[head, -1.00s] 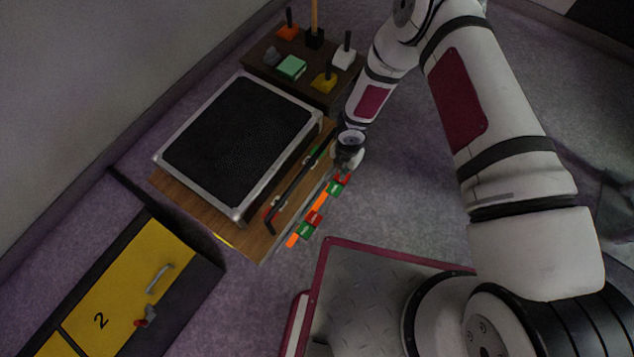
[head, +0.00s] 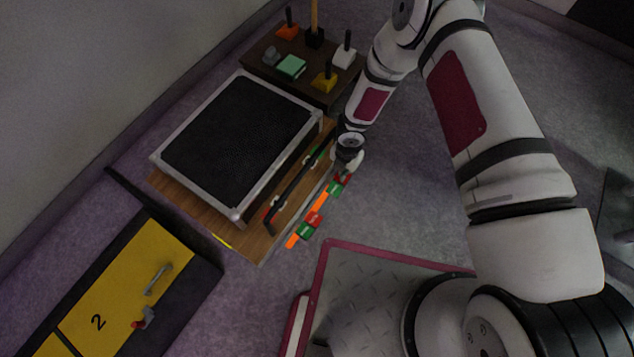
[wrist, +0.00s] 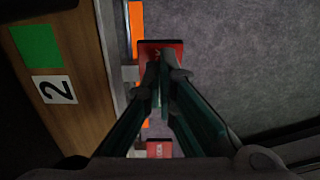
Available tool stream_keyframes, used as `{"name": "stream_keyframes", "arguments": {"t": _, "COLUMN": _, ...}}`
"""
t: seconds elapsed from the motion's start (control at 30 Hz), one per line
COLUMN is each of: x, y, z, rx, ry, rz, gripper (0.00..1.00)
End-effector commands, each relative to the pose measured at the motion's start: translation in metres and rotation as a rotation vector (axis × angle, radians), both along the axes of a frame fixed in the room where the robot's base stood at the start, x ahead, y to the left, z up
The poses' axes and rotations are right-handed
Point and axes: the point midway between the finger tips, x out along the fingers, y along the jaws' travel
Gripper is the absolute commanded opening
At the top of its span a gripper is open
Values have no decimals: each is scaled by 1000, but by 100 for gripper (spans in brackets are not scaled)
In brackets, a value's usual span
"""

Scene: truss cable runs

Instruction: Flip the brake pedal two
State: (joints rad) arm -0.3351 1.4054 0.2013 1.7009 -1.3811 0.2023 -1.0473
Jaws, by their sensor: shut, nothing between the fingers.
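A number 2 label (wrist: 54,89) is on the wooden side in the wrist view, beside a green patch (wrist: 38,45). The brake pedal two seems to be the red plate (wrist: 163,46) close to that label, at the edge of the wooden bench; in the head view it seems to be the far red piece (head: 344,178). My gripper (wrist: 160,62) is shut and empty. Its fingertips overlap the near part of the red plate in the wrist view; I cannot tell whether they touch it. In the head view my gripper (head: 347,166) is just above the far red piece.
A second red plate (wrist: 159,148) shows between the fingers' bases. Orange strips (head: 321,201) and a nearer red-green pair (head: 309,224) line the bench (head: 250,244). A black bar (head: 290,196) runs along the bench. A yellow cabinet (head: 128,285) stands left.

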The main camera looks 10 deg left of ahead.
Motion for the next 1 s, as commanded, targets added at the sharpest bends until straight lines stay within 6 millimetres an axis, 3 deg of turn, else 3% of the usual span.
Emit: {"name": "stream_keyframes", "arguments": {"t": 1.0, "x": -1, "y": 0, "z": -14, "rx": 0, "ry": 1, "rz": 0, "gripper": 0}}
